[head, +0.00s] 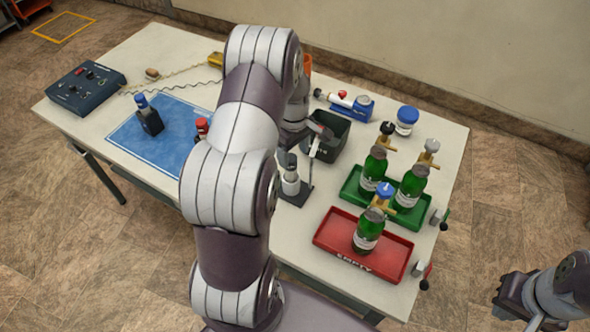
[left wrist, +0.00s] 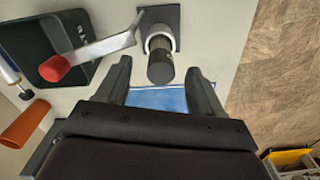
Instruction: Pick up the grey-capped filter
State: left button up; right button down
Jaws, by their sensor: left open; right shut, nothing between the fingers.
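The grey-capped filter (head: 290,184) stands upright on a dark square base at the table's middle. In the left wrist view its dark grey cap (left wrist: 160,68) and pale collar show from above. My left gripper (left wrist: 158,66) is open, with its fingers to either side of the cap in that view; I cannot tell the height gap. My right gripper (head: 508,298) is shut and empty, off the table at the lower right.
A metal lever with a red knob (left wrist: 55,68) reaches over the black bin (left wrist: 90,25) beside the filter. Green bottles stand in a green tray (head: 346,192) and a red tray (head: 330,238). A blue mat (head: 128,138) holds a blue-capped and a red-capped item.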

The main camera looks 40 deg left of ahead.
aim_at(292, 168)
pick_arm(q)
jog(key=f, duration=0.2)
jog(key=a+f+p, duration=0.1)
jog(key=shift+s+f, duration=0.15)
jog(key=shift+f, duration=0.25)
jog(key=f, duration=0.1)
jog(key=f+p, duration=0.1)
jog(key=shift+d+f, duration=0.2)
jog(key=shift+f, duration=0.7)
pick_arm(e)
jog(key=shift+a+r, duration=0.2)
jog(key=shift+r, duration=0.4)
jog(key=shift+a+r, duration=0.2)
jog(key=shift+r, duration=0.4)
pick_arm(q)
jog(key=shift+a, duration=0.1)
jog(key=c, duration=0.9)
jog(key=shift+c, duration=1.3)
